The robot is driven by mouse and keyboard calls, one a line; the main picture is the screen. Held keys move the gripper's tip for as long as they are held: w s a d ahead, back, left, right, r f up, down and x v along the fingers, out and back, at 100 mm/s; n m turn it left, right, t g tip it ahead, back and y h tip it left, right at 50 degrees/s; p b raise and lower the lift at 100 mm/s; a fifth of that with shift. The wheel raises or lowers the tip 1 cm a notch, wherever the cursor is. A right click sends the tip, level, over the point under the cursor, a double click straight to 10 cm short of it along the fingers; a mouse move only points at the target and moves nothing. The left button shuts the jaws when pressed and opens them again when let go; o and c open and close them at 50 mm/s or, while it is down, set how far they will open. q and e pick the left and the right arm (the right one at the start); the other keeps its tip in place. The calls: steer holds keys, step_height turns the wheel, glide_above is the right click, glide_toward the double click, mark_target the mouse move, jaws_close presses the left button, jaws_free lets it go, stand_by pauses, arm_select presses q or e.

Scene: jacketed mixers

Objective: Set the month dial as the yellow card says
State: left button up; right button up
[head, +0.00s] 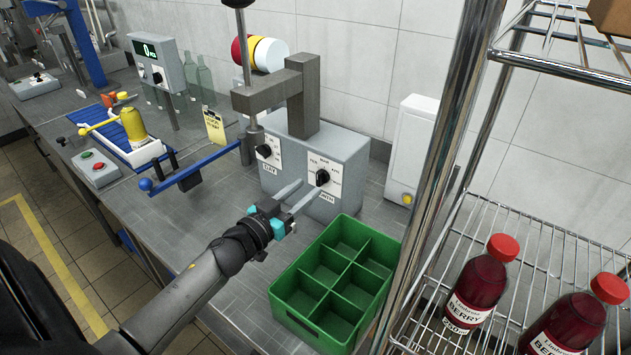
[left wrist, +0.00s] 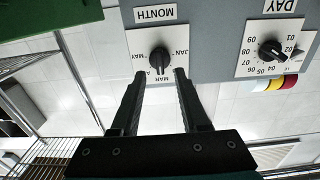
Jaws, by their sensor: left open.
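The month dial (head: 322,177) is a black knob on a white plate on the front of a grey machine. In the left wrist view the month dial (left wrist: 160,60) appears upside down, with marks such as JAN, MAR and MAY around it. Its exact setting is hard to tell. My left gripper (head: 296,192) is open in front of it. In the left wrist view my left gripper (left wrist: 157,72) has its two fingertips either side of the knob's lower end; contact cannot be told. The yellow card (head: 214,125) stands left of the machine, its print too small to read. My right gripper is out of view.
The day dial (head: 264,151) sits left of the month dial on the machine, with a blue lever (head: 195,168) farther left. A wire rack (head: 480,250) with red bottles is at the right.

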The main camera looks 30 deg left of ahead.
mark_target(317, 179)
arm_select(q)
steer(key=shift+w+d, duration=0.15)
steer(key=shift+w, duration=2.2)
jaws_close()
